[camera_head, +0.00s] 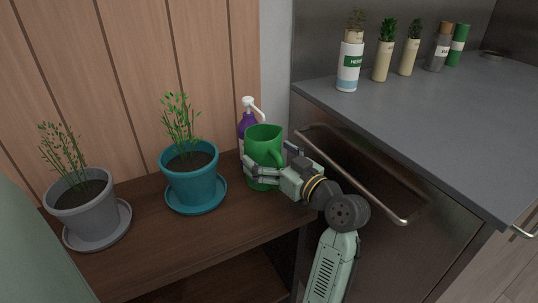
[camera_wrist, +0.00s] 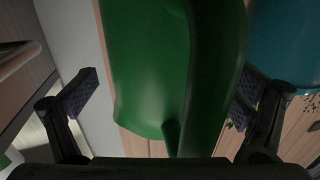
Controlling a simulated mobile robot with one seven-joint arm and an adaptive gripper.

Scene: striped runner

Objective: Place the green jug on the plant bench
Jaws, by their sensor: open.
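The green jug (camera_head: 263,146) stands upright at the right end of the dark wooden plant bench (camera_head: 150,240). My gripper (camera_head: 262,175) is at the jug from the right, low on its body, with a finger on either side. In the wrist view the jug (camera_wrist: 150,70) fills the middle, its handle towards me. The open fingers of my gripper (camera_wrist: 160,105) show apart on both sides, with gaps between the pads and the jug. The jug's base is partly hidden by my gripper in the head view.
A teal pot (camera_head: 191,178) with a plant stands left of the jug, and a grey pot (camera_head: 85,204) farther left. A purple pump bottle (camera_head: 247,120) is close behind the jug. A grey counter (camera_head: 430,115) with a drawer handle (camera_head: 360,178) is at the right.

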